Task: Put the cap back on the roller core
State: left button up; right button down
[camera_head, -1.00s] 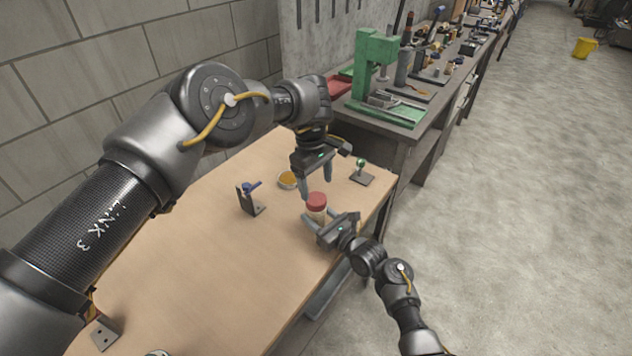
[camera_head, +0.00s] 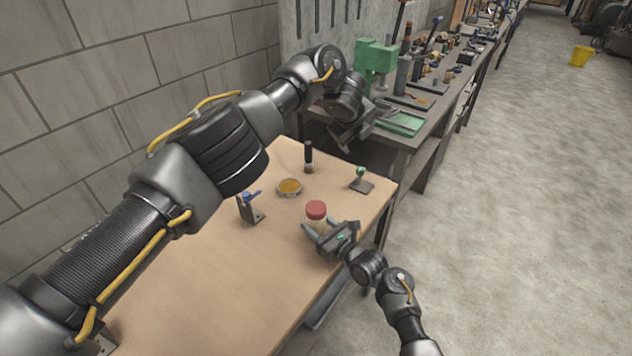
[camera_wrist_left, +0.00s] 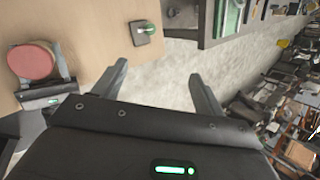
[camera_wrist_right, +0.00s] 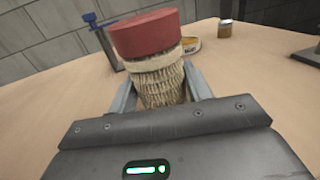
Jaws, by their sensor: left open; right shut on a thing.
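The red cap (camera_head: 316,209) sits on top of the pale, mesh-covered roller core (camera_wrist_right: 162,84). In the right wrist view the cap (camera_wrist_right: 143,34) rests on a pale band at the core's upper end; I cannot tell whether it is fully pressed down. My right gripper (camera_head: 317,231) is shut on the core below the cap, one finger on each side. My left gripper (camera_wrist_left: 158,75) is open and empty, raised away from the core near the table's far right corner. The cap also shows in the left wrist view (camera_wrist_left: 32,62).
A dish with orange contents (camera_head: 289,187), a black-handled upright item (camera_head: 308,157), a bracket with a blue part (camera_head: 250,207) and a small green-knobbed stand (camera_head: 361,180) are on the table. A workbench with a green press (camera_head: 376,56) stands beyond. The table's front left is mostly clear.

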pick_arm(q)
jog(key=s+a+f+n+g+y, duration=0.25)
jog(key=a+n, duration=0.25)
jog(key=n, duration=0.6)
jog(key=n+g, duration=0.4)
jog(key=n, duration=0.7)
send_over(316, 207)
jog(key=shift+y, duration=0.35)
notch_tip(316, 207, down, 5)
jog(key=shift+w+f, duration=0.1)
jog(key=shift+f, duration=0.05)
jog(key=shift+f, duration=4)
jog(key=shift+c, duration=0.4)
